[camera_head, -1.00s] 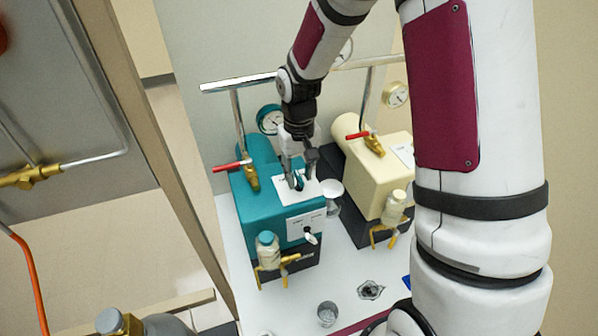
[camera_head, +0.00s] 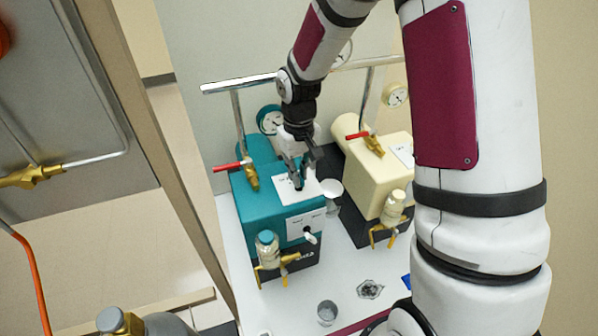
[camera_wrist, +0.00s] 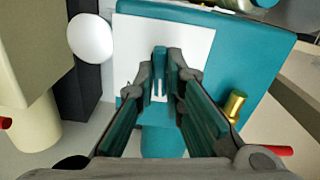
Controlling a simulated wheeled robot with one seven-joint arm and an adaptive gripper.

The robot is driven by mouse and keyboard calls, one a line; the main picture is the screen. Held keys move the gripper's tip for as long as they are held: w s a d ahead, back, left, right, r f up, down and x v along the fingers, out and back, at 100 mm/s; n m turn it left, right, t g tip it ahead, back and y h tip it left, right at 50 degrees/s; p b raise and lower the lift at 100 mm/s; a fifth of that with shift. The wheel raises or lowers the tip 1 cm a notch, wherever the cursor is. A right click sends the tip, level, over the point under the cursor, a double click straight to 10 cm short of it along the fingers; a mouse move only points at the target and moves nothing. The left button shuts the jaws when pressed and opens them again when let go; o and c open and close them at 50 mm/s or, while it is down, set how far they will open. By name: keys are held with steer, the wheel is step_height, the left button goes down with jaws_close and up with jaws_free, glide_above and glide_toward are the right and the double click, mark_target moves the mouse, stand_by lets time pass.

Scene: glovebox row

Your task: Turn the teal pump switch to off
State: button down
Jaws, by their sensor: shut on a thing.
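The teal pump (camera_head: 262,212) stands on the white bench at centre left. A white plate (camera_head: 312,190) lies on its top face and also shows in the wrist view (camera_wrist: 196,42). My gripper (camera_head: 298,181) points down over this plate with its fingers brought together.
A cream pump (camera_head: 375,178) stands close on the right. Red-handled brass valves (camera_head: 250,177), a teal gauge (camera_head: 269,119) and a metal rail (camera_head: 238,84) are close by.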

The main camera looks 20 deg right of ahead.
steer(key=shift+n+p, duration=0.45)
steer(key=shift+n, duration=1.75)
steer(key=c, duration=1.7)
jaws_free()
step_height(320, 180, up, 12)
steer(key=shift+r, duration=0.1)
steer(key=s+r+m+t, duration=0.2)
steer(key=s+r+m, duration=0.1)
steer(key=s+r, duration=0.75)
steer(key=s+r+m+t, duration=0.1)
steer(key=s, duration=0.3)
steer(key=s+r+m+t, duration=0.1)
steer(key=s, duration=0.4)
steer(key=s+r+m+t, duration=0.1)
steer(key=s+r, duration=0.1)
steer(key=s, duration=0.2)
steer(key=shift+s, duration=0.25)
